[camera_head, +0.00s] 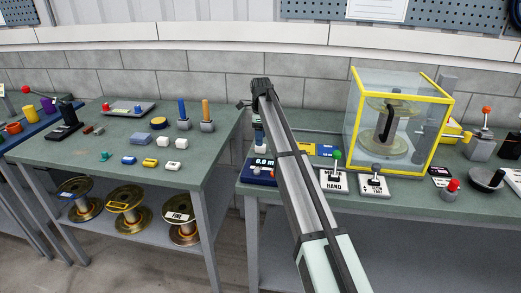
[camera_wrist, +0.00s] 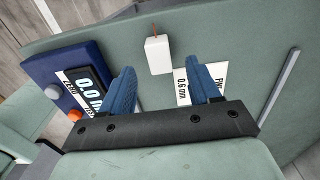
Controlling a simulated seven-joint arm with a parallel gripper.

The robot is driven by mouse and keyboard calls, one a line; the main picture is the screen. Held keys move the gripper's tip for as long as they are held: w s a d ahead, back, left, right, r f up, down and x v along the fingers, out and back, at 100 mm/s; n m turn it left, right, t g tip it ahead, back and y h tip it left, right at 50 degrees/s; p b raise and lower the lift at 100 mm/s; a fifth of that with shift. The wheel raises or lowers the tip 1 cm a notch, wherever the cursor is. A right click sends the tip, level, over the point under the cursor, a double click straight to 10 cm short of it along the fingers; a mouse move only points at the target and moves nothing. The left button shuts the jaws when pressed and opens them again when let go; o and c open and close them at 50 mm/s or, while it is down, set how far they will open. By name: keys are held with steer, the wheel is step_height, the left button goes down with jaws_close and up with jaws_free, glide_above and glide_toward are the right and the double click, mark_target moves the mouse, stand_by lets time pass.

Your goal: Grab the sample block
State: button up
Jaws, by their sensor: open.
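A white block (camera_wrist: 157,55), likely the sample block, stands on the green bench top in the wrist view. A thin brownish thing shows at its far end. My gripper (camera_wrist: 161,70) is open, with its two blue fingers apart and nothing held. The block appears in line with the gap between the fingers, at or just beyond the tips; I cannot tell the height between them. In the head view my arm hides most of the gripper and that spot. A blue gauge (camera_wrist: 65,75) with a digital readout is left of the fingers.
A white card (camera_wrist: 212,80) marked 0.6 mm lies under the right finger. In the head view, joystick boxes (camera_head: 333,182) and a yellow-framed clear case (camera_head: 437,130) stand right of my arm. The left bench (camera_head: 110,130) holds small blocks and pegs, with spools (camera_head: 126,205) below.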

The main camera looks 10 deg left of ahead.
mark_target(261, 149)
step_height(261, 149, down, 5)
stand_by(0.3)
steer(key=c, duration=1)
steer(key=shift+c, duration=0.2)
steer(key=shift+r, duration=0.2)
